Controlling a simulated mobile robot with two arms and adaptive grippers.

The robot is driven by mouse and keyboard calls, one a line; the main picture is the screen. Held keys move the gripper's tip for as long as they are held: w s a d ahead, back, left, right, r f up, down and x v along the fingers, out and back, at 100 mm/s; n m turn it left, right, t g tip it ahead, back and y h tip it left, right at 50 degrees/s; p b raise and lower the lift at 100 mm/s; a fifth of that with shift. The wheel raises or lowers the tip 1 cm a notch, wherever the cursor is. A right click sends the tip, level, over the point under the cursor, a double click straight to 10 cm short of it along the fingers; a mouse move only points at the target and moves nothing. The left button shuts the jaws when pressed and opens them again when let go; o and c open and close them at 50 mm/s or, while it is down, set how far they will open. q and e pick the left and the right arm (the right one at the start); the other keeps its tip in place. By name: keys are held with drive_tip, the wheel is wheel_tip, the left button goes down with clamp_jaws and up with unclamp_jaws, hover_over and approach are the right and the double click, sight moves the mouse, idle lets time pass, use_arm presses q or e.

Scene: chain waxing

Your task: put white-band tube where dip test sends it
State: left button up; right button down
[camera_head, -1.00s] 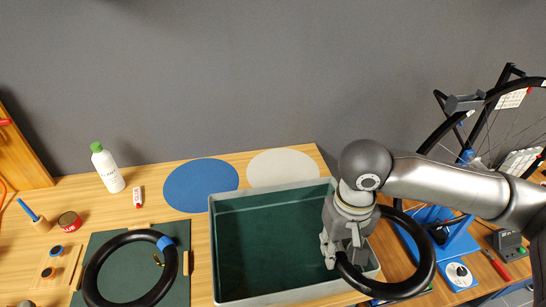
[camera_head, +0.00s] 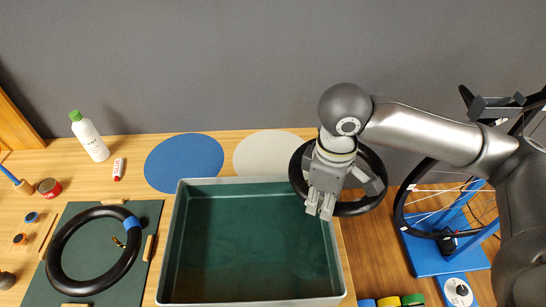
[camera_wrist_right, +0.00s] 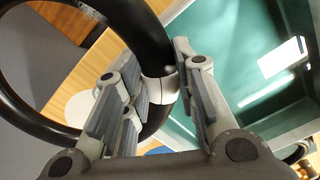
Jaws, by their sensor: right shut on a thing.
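My right gripper (camera_head: 321,205) is shut on the white-band tube (camera_head: 372,160), a black ring, above the back right corner of the tank. In the right wrist view the gripper (camera_wrist_right: 155,95) closes around the tube at its white band (camera_wrist_right: 160,88). The gripper hides part of the tube in the head view. The grey-rimmed tank (camera_head: 176,232) with a dark green inside stands at the table's front. A blue disc (camera_head: 184,162) and a pale grey disc (camera_head: 262,150) lie flat behind it, both bare. My left gripper is not in view.
A second black tube with a blue band (camera_head: 132,222) lies on a green mat (camera_head: 150,212) at left. A white bottle (camera_head: 90,138), a small red-and-white tube (camera_head: 118,169) and a red tin (camera_head: 49,187) stand or lie behind. A wheel on a blue stand (camera_head: 425,255) is at right.

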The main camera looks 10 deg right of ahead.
drive_tip(key=n, duration=0.4)
drive_tip(key=shift+r, duration=0.2)
drive_tip(key=n, duration=0.5)
drive_tip(key=shift+r+n, duration=0.15)
drive_tip(key=shift+n, duration=0.25)
drive_tip(key=n, duration=0.5)
drive_tip(key=shift+r+b, duration=0.2)
drive_tip(key=shift+b, duration=0.2)
drive_tip(key=n, duration=0.4)
drive_tip(key=shift+w+r, duration=0.1)
drive_tip(key=shift+r, duration=0.1)
drive_tip(key=w+d+p, duration=0.2)
drive_tip(key=w, duration=0.8)
drive_tip(key=w+d+p, duration=0.2)
drive_tip(key=w, duration=0.7)
drive_tip(key=shift+n, duration=0.3)
wheel_tip(320, 180, down, 6)
drive_tip(key=shift+f+p, duration=0.25)
drive_tip(key=shift+p, duration=0.1)
wheel_tip(320, 180, down, 4)
drive_tip(key=shift+a+f+p, duration=0.1)
drive_tip(key=shift+f+p, duration=0.1)
drive_tip(key=shift+p, duration=0.45)
drive_tip(key=shift+w+f+p, duration=0.1)
drive_tip(key=shift+w+p, duration=0.15)
drive_tip(key=shift+p, duration=0.05)
drive_tip(key=shift+f, duration=0.25)
